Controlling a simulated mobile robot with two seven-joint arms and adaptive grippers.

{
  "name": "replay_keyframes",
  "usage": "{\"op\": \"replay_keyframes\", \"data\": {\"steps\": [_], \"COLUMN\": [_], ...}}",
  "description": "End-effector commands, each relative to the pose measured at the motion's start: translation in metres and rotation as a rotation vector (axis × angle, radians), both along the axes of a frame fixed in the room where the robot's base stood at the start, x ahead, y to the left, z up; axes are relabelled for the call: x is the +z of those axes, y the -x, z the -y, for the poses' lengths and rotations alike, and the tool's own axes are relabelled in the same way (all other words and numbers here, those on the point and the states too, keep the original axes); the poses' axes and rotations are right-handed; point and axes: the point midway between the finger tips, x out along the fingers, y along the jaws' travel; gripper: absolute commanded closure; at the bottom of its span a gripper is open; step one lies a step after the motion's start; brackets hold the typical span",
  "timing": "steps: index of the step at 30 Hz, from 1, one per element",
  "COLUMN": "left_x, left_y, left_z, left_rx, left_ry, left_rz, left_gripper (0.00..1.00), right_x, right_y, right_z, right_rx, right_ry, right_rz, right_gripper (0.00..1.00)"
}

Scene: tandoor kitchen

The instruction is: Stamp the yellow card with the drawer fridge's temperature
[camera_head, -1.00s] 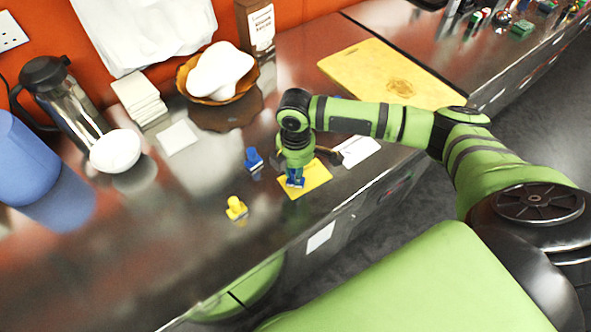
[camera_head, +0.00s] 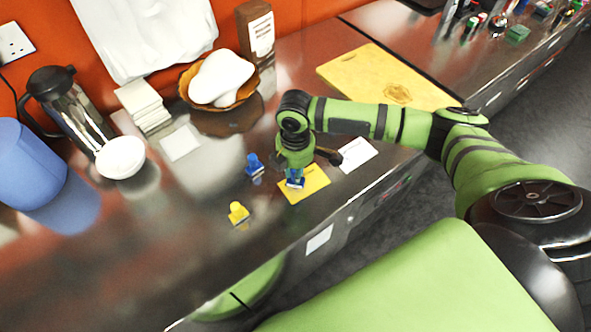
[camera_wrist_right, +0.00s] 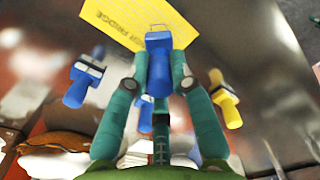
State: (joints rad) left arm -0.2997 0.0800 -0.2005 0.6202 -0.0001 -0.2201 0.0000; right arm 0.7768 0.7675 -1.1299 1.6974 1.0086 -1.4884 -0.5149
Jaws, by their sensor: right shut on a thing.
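The yellow card (camera_head: 315,183) lies flat near the counter's front edge. In the right wrist view the card (camera_wrist_right: 125,18) shows printed lettering that includes "FRIDGE"; the rest is hidden or unreadable. My right gripper (camera_head: 294,172) points down over the card's left part, shut on a blue stamp (camera_head: 295,183). The held stamp (camera_wrist_right: 158,62) also shows between the fingers in the wrist view, over the card's edge. I cannot tell whether it touches the card. Another blue stamp (camera_head: 254,166) and a yellow stamp (camera_head: 238,213) stand left of the card. My left gripper is out of view.
A white card (camera_head: 358,154) lies right of the yellow card. A yellow board (camera_head: 375,75) lies behind. A bowl (camera_head: 190,92), a napkin stack (camera_head: 143,105), a flask (camera_head: 70,105), a white bowl (camera_head: 120,157) and a blue container (camera_head: 25,165) stand farther left. The left front counter is clear.

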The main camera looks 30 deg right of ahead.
Motion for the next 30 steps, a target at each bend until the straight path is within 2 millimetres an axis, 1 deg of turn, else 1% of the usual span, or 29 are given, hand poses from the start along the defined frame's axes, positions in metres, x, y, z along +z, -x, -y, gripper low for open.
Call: {"op": "replay_keyframes", "data": {"steps": [1,6,15,18,30], "left_x": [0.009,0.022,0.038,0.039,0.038], "left_y": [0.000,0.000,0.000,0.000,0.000], "left_z": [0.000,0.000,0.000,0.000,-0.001], "left_rx": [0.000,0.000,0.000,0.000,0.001], "left_ry": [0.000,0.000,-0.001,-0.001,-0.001], "left_rz": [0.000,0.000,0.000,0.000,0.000], "left_gripper": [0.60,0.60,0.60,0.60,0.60], "right_x": [0.008,0.020,0.041,0.044,0.043], "right_y": [0.000,0.000,-0.001,-0.001,-0.001], "right_z": [0.000,0.000,0.000,0.000,0.000], "right_rx": [0.000,0.000,-0.001,-0.001,-0.001], "right_ry": [-0.001,-0.001,-0.001,-0.001,-0.001], "right_rz": [0.000,0.001,0.002,0.002,0.002], "right_gripper": [0.98,0.98,0.98,0.98,0.98]}}
